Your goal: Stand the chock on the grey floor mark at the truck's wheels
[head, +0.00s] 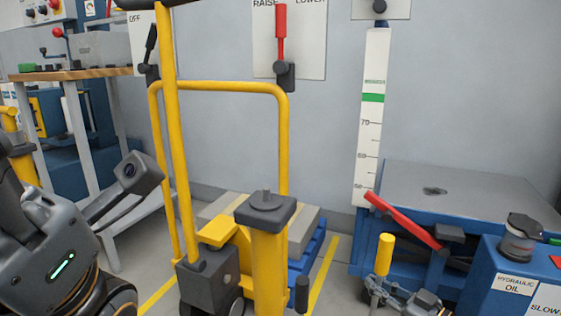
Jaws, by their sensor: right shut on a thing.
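My right gripper (384,284) is low in the head view, right of centre, shut on an upright yellow piece (385,254) that sticks up above the jaws. I cannot tell whether this piece is part of the chock; its lower part is hidden. No other thing in view is clearly a chock. A yellow truck (276,252) with a tall frame stands at centre, left of my right gripper, with a dark wheel partly visible at the bottom edge. No grey floor mark can be made out. My left arm is at the left, but its fingertips are not visible.
A blue lift table (460,190) with a red lever (402,220) stands close behind my right gripper. A blue cabinet (490,280) carries an oil container (521,240). A workbench (75,75) is at left. A yellow floor line (325,272) runs beside a loaded blue pallet (308,255).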

